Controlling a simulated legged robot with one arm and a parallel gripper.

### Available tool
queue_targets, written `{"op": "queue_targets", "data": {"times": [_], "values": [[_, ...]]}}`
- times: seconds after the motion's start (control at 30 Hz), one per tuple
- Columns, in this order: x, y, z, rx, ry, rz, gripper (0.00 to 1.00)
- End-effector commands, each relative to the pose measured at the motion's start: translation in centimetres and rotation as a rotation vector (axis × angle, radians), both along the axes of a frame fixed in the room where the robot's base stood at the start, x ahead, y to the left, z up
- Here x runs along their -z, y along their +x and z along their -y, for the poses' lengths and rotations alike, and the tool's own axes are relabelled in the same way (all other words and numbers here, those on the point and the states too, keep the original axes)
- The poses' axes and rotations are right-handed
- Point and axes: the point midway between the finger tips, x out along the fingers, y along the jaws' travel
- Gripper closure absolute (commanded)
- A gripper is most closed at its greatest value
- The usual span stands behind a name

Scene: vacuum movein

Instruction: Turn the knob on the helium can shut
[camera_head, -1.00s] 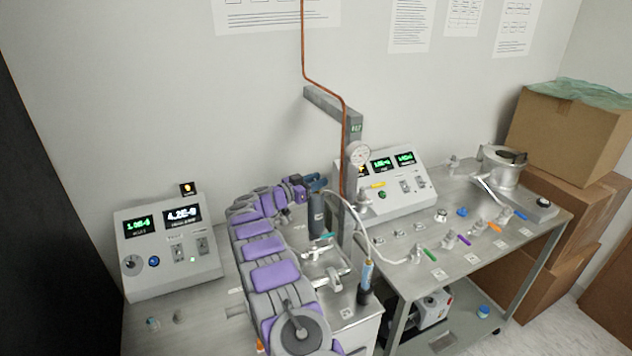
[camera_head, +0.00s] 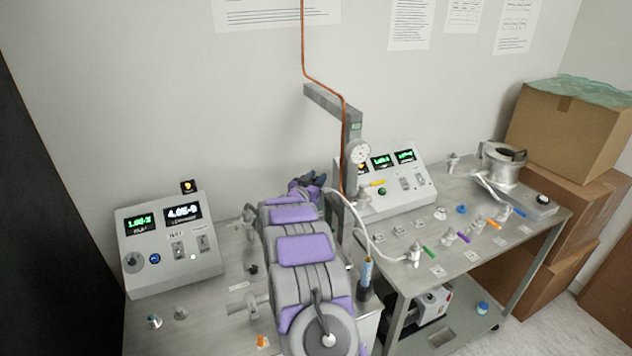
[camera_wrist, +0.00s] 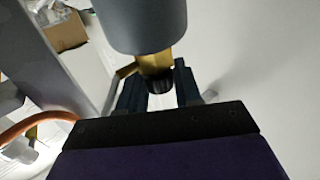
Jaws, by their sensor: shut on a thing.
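In the wrist view the helium can shows as a grey-blue cylinder (camera_wrist: 140,22) with a brass valve neck (camera_wrist: 156,62). The black ribbed knob (camera_wrist: 158,82) sits at the end of this neck. My gripper (camera_wrist: 160,92) has one dark finger on each side of the knob and is shut on it. In the head view my gripper (camera_head: 316,181) is near the grey post, beyond my purple and grey arm. The can and knob are hidden behind my arm there.
Display consoles stand at left (camera_head: 170,245) and right (camera_head: 398,183). The right bench (camera_head: 470,262) holds several coloured-handled valves.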

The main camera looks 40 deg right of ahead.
Motion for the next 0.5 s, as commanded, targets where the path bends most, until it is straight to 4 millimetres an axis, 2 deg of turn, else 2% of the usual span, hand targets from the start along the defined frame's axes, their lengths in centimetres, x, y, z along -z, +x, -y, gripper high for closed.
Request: {"op": "queue_targets", "data": {"times": [0.5], "values": [[-0.06, 0.06, 0.03, -0.273, -0.006, 0.003, 0.96]]}}
